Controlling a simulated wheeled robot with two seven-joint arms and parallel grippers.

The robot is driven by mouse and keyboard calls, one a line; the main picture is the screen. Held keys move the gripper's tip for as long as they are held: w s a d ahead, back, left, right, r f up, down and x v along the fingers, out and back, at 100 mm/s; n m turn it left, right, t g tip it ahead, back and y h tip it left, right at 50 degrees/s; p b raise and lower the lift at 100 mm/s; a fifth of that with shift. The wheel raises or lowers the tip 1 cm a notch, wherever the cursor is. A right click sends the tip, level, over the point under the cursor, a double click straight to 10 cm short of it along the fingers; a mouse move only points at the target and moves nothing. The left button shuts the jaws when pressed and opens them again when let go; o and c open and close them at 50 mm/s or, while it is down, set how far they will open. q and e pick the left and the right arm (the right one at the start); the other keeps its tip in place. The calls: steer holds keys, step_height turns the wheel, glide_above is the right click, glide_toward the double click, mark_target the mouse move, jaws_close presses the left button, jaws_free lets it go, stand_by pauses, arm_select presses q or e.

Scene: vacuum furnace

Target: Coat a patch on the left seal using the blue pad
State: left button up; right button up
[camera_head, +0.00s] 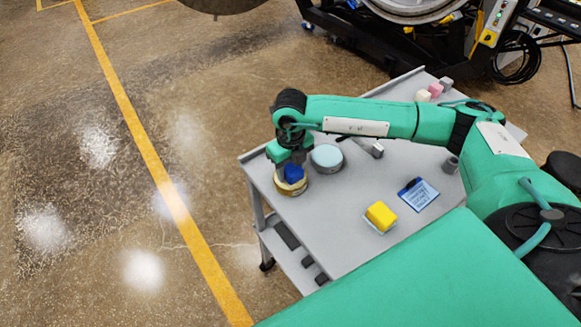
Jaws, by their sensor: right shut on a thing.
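My right gripper (291,164) points down at the left corner of the cart and is shut on the blue pad (293,173). The blue pad is at the mouth of a round tan tin (291,189); I cannot tell whether it touches what is inside. The gripper hides part of the pad and tin. The furnace's round metal opening (405,8) is cut off by the top edge, and no seal can be made out clearly. My left gripper is not in view.
A dark round part (222,4) shows at the top. The floor at left is clear.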

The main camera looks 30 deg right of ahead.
mark_target(289, 176)
steer(key=shift+s+f, duration=0.1)
stand_by(0.3)
steer(key=shift+r+p, duration=1.65)
steer(key=shift+r, duration=1.95)
steer(key=n, duration=0.3)
steer(key=shift+s+a+n, duration=0.3)
steer(key=shift+n, duration=0.1)
steer(key=n, duration=0.4)
steer(key=shift+s+a+r, duration=0.15)
steer(key=shift+s+a, duration=0.2)
steer(key=shift+s, duration=0.05)
steer(key=n, duration=0.3)
steer(key=s+n, duration=0.1)
steer(key=shift+a+n, duration=0.3)
steer(key=s+a+n, duration=0.1)
steer(key=n, duration=0.6)
steer(key=s+n, duration=0.2)
steer(key=n, duration=0.5)
steer(key=s+a+n, duration=0.1)
steer(key=n, duration=0.7)
steer(key=shift+s+a+r, duration=0.3)
steer(key=shift+s+r, duration=0.05)
steer(key=shift+s, duration=0.05)
